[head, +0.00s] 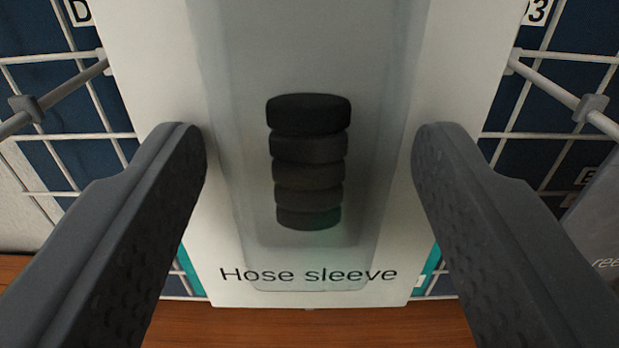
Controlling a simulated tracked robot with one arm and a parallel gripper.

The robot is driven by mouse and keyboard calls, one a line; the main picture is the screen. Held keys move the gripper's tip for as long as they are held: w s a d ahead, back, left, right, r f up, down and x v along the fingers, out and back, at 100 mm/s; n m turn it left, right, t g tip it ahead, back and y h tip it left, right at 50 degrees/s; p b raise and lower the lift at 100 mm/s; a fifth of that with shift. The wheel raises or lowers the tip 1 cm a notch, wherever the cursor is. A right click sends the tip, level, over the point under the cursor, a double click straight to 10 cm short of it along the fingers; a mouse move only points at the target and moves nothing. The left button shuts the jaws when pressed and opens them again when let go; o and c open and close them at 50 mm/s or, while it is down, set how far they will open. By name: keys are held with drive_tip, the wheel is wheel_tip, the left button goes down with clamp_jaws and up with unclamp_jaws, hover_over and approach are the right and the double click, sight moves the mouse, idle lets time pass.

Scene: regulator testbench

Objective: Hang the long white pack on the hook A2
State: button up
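A long white pack (160,60) fills the middle of the head view. It has a clear blister with a stack of black rings (310,165) and the print "Hose sleeve" near its lower edge. Its top runs out of the picture. My gripper (309,150) is open, its two dark fingers wide apart in front of the pack's left and right sides. Nothing is held between the fingers; I cannot tell whether they touch the pack's face. Hook A2 is not in view.
A white wire grid (65,137) stands before a dark blue backing. Rods with grey clips (592,103) stick out at both sides. Labels show at top left and top right (537,12). A grey pack (598,225) is at right. Teal edges (430,268) show behind the white pack. A wooden surface (310,328) lies below.

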drive_tip(key=shift+o, duration=0.5)
drive_tip(key=shift+s+f, duration=0.1)
drive_tip(key=shift+s, duration=0.55)
drive_tip(key=shift+s+b, duration=2.15)
drive_tip(key=shift+s, duration=4.1)
drive_tip(key=w+d+r+n+y+b, duration=0.1)
drive_tip(key=d+r+y+b, duration=0.2)
drive_tip(key=r, duration=0.8)
drive_tip(key=w+d+r+y+b, duration=0.15)
drive_tip(key=d+r, duration=0.25)
drive_tip(key=r, duration=0.7)
drive_tip(key=s+d+r+g+h+b, duration=0.2)
drive_tip(key=s+d+r+h+b, duration=0.2)
drive_tip(key=s+d+r, duration=0.6)
drive_tip(key=s+d, duration=0.2)
drive_tip(key=s, duration=0.2)
drive_tip(key=shift+d+r+m+g, duration=0.15)
drive_tip(key=shift+r+m+g, duration=0.15)
drive_tip(key=shift+r, duration=0.05)
